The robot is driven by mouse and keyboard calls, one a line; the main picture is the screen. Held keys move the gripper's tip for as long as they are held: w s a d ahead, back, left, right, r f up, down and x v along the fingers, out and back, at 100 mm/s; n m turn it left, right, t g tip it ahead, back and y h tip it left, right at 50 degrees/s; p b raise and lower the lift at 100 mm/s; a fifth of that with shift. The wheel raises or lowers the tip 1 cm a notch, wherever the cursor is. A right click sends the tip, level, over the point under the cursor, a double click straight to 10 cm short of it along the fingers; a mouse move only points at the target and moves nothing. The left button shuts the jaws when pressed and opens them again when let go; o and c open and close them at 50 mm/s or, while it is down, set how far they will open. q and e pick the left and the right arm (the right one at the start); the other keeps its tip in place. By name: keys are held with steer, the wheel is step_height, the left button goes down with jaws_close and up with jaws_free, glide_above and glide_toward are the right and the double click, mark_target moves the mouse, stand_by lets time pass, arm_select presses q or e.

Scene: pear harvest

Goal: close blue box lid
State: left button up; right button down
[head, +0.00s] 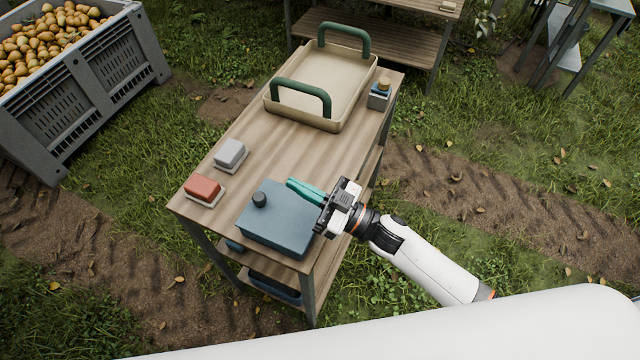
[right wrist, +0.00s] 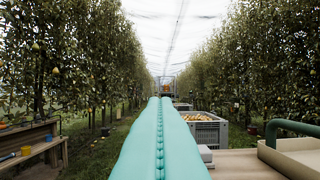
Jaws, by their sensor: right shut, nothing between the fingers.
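The blue box (head: 277,222) stands on the near end of the wooden table. My right gripper (head: 292,184) reaches in from the right, above the box's far right edge. Its teal fingers are shut with nothing between them, and they point left. I cannot tell whether they touch the lid. In the right wrist view the shut fingers (right wrist: 160,140) fill the lower middle, and the box is not seen there. My left gripper is not in view.
A pear crate (head: 118,72) stands on the grass at the upper left.

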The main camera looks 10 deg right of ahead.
mark_target(268, 206)
steer(key=shift+g+h, duration=0.4)
steer(key=shift+h, duration=0.2)
steer(key=w+a+f, duration=0.1)
steer(key=a, duration=0.1)
steer(key=w+a+f+b, duration=0.1)
steer(key=w+a+f, duration=0.2)
steer(key=a+f, duration=0.1)
steer(key=shift+w+a+f, duration=0.2)
steer(key=shift+a, duration=0.15)
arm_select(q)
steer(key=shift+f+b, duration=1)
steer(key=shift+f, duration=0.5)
arm_select(e)
steer(key=shift+w+a+f, duration=0.2)
steer(key=shift+a+f, duration=0.1)
steer(key=shift+f, duration=0.2)
steer(key=shift+w+a+f, duration=0.15)
steer(key=shift+a+f, duration=0.1)
steer(key=shift+f, duration=0.2)
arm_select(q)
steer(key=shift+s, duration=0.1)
